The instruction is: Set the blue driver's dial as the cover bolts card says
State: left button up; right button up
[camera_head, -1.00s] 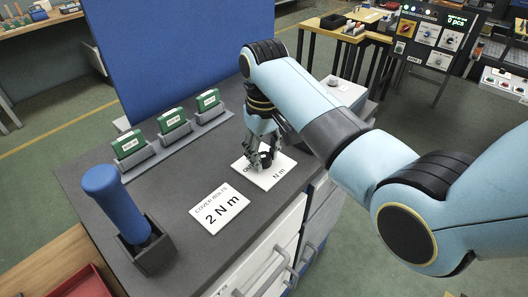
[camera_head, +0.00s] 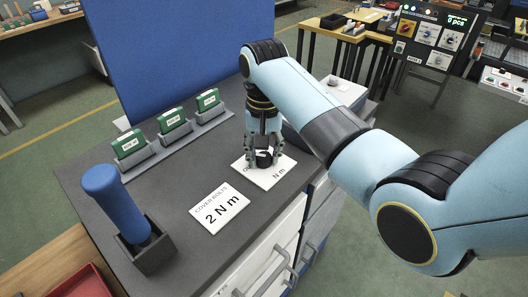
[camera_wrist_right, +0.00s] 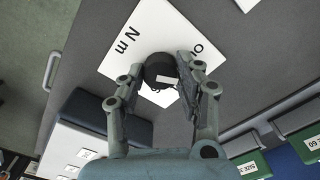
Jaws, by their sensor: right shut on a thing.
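The cover bolts card (camera_head: 220,208) lies flat on the bench and reads "2 N m". The blue driver (camera_head: 118,203) stands upright in a dark holder (camera_head: 146,254) at the bench's left. The plate (camera_wrist_right: 168,22) and knob (camera_wrist_right: 159,68) also show in the right wrist view. My right gripper (camera_head: 264,156) points down, its fingers shut on the knob's sides. My left gripper is out of view.
Several green cases (camera_head: 172,121) stand in a grey rack (camera_head: 188,135) along the bench's back, before a blue panel (camera_head: 180,50). Drawers with handles (camera_head: 268,270) form the bench front. Bare bench top lies between rack and card.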

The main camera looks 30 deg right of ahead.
aim_at(264, 156)
jog(key=shift+m, duration=0.7)
jog(key=o, duration=1.1)
jog(key=shift+o, duration=0.2)
notch_tip(264, 156, up, 8)
jog(key=shift+f, duration=0.2)
